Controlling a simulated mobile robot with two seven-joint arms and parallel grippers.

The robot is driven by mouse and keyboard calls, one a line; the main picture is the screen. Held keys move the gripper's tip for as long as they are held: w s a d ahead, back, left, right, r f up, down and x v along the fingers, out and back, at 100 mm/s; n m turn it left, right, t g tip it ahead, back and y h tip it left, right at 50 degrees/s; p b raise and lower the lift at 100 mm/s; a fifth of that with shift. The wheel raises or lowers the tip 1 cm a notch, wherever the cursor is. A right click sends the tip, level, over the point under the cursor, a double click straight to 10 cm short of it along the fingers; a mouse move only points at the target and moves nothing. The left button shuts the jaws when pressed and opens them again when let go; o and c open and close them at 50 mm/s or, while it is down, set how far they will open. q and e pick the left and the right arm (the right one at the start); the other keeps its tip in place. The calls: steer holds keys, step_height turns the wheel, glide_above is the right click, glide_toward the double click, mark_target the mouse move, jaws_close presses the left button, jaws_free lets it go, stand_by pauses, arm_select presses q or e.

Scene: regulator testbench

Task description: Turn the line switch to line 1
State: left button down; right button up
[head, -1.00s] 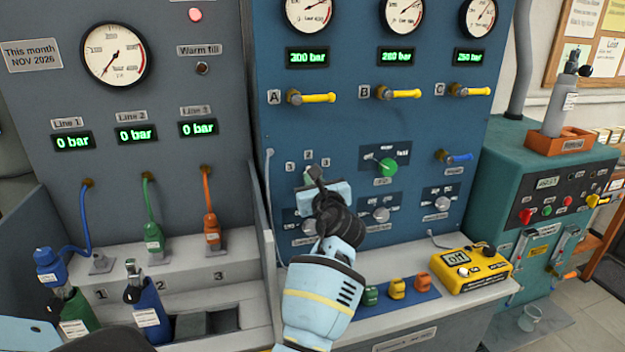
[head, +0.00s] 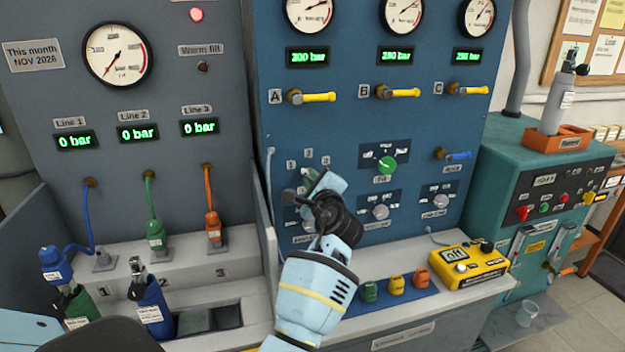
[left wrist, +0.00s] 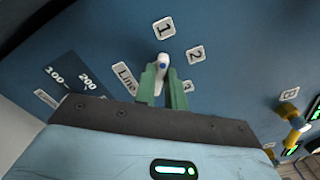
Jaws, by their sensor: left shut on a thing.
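The line switch is a white lever with a blue dot (left wrist: 162,62) in the left wrist view. It sits between the green fingers of my left gripper (left wrist: 164,84), which is shut on it. Its dotted end points toward the label 1 (left wrist: 163,28); the labels 2 (left wrist: 196,54) and 3 (left wrist: 187,86) lie to the right. In the head view my left gripper (head: 313,180) is tilted at the blue panel (head: 345,130), just below these labels, and hides most of the switch. My right gripper is not in view.
A green knob (head: 387,165) and a grey knob (head: 381,212) sit right of my gripper. Yellow valve handles (head: 318,97) are above. A yellow meter (head: 468,266) and small coloured pieces (head: 396,284) rest on the ledge below.

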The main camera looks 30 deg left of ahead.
arm_select(q)
steer(key=shift+n, duration=0.6)
steer(key=shift+r, duration=0.1)
steer(key=c, duration=1.5)
jaws_free()
steer(key=shift+o, duration=0.2)
steer(key=v, duration=0.7)
steer(key=shift+s+d, duration=0.25)
steer(key=shift+d, duration=0.05)
